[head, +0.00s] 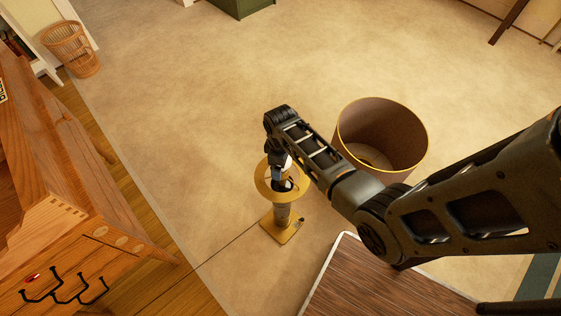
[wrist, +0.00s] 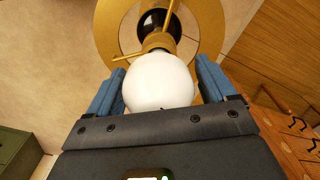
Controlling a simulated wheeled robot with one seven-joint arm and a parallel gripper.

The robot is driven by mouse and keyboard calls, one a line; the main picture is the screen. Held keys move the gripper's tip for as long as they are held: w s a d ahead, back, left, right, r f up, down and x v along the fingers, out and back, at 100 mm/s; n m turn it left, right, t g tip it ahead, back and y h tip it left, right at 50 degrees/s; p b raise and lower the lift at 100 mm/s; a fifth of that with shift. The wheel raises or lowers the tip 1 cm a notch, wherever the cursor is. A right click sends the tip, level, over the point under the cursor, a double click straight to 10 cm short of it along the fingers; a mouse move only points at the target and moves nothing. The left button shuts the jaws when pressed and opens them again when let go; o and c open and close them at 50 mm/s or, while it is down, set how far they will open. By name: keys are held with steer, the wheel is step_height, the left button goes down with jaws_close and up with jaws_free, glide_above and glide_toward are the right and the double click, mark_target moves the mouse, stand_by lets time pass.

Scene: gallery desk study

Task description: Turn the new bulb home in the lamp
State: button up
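In the wrist view the ring (wrist: 211,30) surrounds a dark part and a brass socket (wrist: 158,41). The white round bulb (wrist: 158,82) is at the socket, its lower end hidden. My gripper (wrist: 159,68) points down at the lamp top, its blue fingers on both sides of the bulb. I cannot tell whether they touch it. In the head view my gripper (head: 284,178) largely hides the bulb.
A brown drum with a gold rim (head: 424,133) stands open on the floor right of the lamp. A dark wood-topped table (head: 375,285) is at the front right. A wooden desk (head: 65,225) is at left. A thin cord (head: 228,244) runs left from the lamp.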

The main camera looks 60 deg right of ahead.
steer(key=shift+o, duration=0.6)
steer(key=shift+r, duration=3.9)
steer(key=shift+s, duration=0.15)
